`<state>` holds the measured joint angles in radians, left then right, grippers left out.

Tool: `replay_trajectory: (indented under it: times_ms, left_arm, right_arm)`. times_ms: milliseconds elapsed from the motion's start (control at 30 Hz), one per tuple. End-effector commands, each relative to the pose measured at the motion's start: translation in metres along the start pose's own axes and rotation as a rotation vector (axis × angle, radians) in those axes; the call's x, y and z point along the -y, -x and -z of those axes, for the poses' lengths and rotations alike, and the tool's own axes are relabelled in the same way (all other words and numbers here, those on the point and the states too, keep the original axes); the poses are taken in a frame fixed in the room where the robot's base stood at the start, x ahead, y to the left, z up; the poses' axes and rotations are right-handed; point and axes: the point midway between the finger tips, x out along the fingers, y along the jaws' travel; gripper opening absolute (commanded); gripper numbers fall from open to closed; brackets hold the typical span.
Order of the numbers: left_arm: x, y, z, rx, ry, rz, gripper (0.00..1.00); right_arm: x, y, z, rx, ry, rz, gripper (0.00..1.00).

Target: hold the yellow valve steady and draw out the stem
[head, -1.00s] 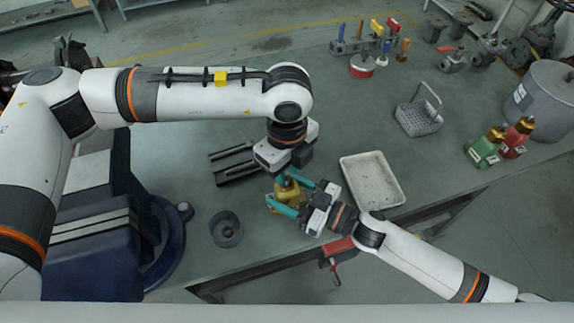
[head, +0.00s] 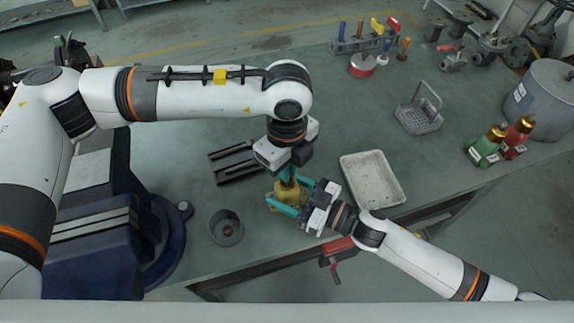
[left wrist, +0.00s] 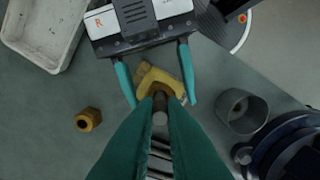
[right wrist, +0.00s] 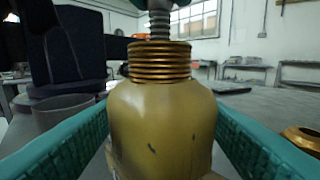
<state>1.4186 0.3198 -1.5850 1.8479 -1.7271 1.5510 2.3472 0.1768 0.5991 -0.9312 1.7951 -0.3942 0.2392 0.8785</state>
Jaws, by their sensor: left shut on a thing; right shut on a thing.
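The yellow valve (head: 287,192) stands upright on the bench, with a rounded body and a brass threaded neck in the right wrist view (right wrist: 162,115). My right gripper (head: 289,200) is shut on the valve body from the right, one teal finger on each side. The grey stem (right wrist: 160,22) rises upright from the neck in the right wrist view; its lower end is hidden in the neck. My left gripper (head: 287,178) points down from above and is shut on the stem, which also shows in the left wrist view (left wrist: 160,107). The fingers hide part of the stem.
A loose brass nut (left wrist: 88,119) lies on the bench beside the valve. A grey cup (head: 225,228) stands left of it, and a white tray (head: 372,180) lies to the right. A blue vise (head: 80,250) fills the left. A slotted dark block (head: 235,163) lies behind.

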Motion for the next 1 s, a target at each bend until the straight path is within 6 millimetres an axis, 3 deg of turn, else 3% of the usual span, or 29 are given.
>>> replay_trajectory:
  times_ms: [1000]
  left_arm:
    - [0.0, 0.011, 0.0, 0.0, 0.0, -0.001, 0.0]
  right_arm:
    - [0.0, 0.0, 0.0, 0.001, 0.0, 0.0, 0.27]
